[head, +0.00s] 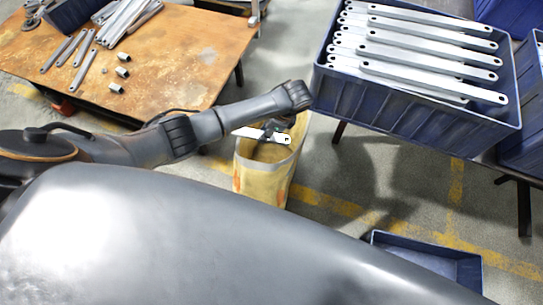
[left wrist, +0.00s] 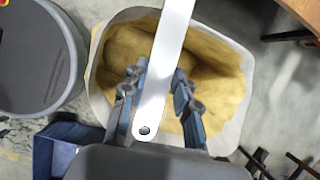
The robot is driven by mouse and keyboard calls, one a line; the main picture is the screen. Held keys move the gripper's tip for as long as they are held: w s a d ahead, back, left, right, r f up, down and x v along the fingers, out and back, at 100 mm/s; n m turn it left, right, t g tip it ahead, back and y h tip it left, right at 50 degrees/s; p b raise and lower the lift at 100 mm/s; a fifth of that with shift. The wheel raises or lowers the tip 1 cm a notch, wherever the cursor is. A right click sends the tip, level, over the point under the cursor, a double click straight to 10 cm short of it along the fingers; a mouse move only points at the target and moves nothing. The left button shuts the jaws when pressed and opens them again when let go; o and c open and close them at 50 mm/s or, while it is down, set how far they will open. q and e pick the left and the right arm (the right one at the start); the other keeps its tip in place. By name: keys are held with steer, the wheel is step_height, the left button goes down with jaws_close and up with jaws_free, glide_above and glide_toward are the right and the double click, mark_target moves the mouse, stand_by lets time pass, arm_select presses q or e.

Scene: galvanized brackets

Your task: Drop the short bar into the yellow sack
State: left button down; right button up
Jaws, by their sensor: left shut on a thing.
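The yellow sack (head: 251,177) stands open on the floor in the middle of the head view. In the left wrist view its pale rim (left wrist: 234,125) surrounds a wide opening below my gripper. My left gripper (head: 270,130) is over the sack's mouth. It also shows in the left wrist view (left wrist: 160,92), its fingers shut on the short bar (left wrist: 166,60). The bar is a flat pale metal strip with a hole near its end; in the head view the bar (head: 248,132) lies across the opening. The sack's bottom is partly hidden. My right gripper is not visible.
A rusty-topped table (head: 200,50) with several bars and short tubes stands at the back left. A blue crate (head: 420,112) full of long bars is at the right. An empty blue bin (head: 425,250) lies on the floor at the front right.

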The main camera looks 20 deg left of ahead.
arm_select(q)
steer(key=c, duration=0.9)
jaws_free()
steer(key=shift+c, duration=0.2)
steer(key=v, duration=1.2)
